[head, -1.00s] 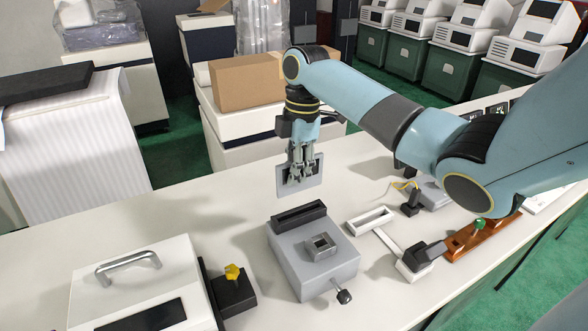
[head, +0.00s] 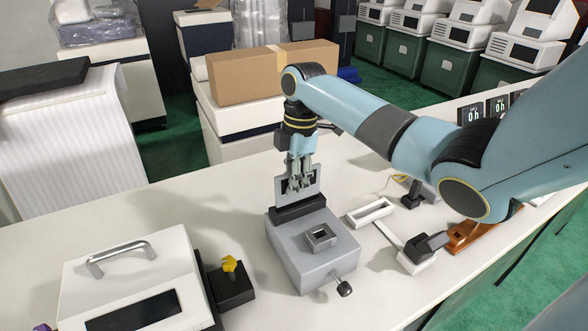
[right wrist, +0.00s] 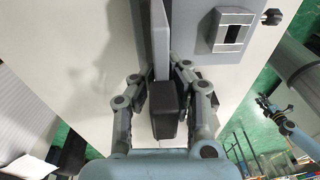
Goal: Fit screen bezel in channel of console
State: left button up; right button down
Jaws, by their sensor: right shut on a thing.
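The screen bezel (head: 312,186), a thin grey plate with a dark middle, stands upright in my right gripper (head: 299,185). The gripper is shut on it, and the fingers hide part of it. Its lower edge meets the black channel (head: 298,209) at the back of the grey console (head: 312,262); I cannot tell how deep it sits. In the right wrist view the bezel (right wrist: 160,40) is nearly edge-on, with a black block (right wrist: 165,108) between the fingers. My left gripper (right wrist: 268,103) shows small at the right there, its opening unclear.
The console has a small square socket (head: 320,237) and a front knob (head: 345,288). A white case (head: 130,275) and a black block with a yellow knob (head: 232,285) stand left. A white frame (head: 370,213) stands right.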

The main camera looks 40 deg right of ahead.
aim_at(293, 201)
dwell(0.7)
jog(key=shift+p, duration=0.4)
jog(key=shift+p, duration=0.6)
dwell(0.7)
jog(key=shift+f+b, duration=1.25)
jog(key=shift+f, duration=0.8)
jog(key=c, duration=1.3)
grip_release()
jog(key=r, duration=0.4)
jog(key=d+r, duration=0.1)
jog(key=r, duration=0.7)
jog(key=shift+d, duration=0.25)
jog(key=shift+s+f, duration=0.1)
